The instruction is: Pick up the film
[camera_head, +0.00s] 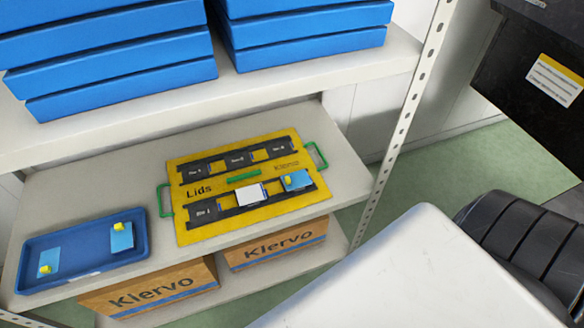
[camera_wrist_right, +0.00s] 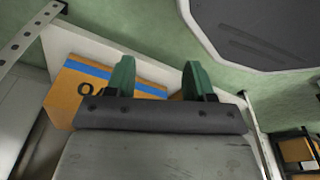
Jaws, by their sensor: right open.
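Light blue film pieces with yellow tabs show in the head view. One film (camera_head: 122,240) lies at the right of the blue tray (camera_head: 60,283), and another film (camera_head: 48,263) lies at its left. A further blue piece with a yellow tab (camera_head: 299,181) sits on the lower black strip of the yellow Lids board (camera_head: 240,218). A white square piece (camera_head: 249,194) sits left of it on the same strip. My right gripper (camera_wrist_right: 160,80) shows in the wrist view with its two green fingers apart and nothing between them. My left gripper is not in view.
The board and tray stand on a white shelf (camera_head: 85,190). Blue boxes (camera_head: 125,70) fill the shelf above. Klervo cartons (camera_head: 150,290) stand below. A perforated upright post (camera_head: 400,130) bounds the shelf at right. A carton (camera_wrist_right: 70,95) shows beyond my right fingers.

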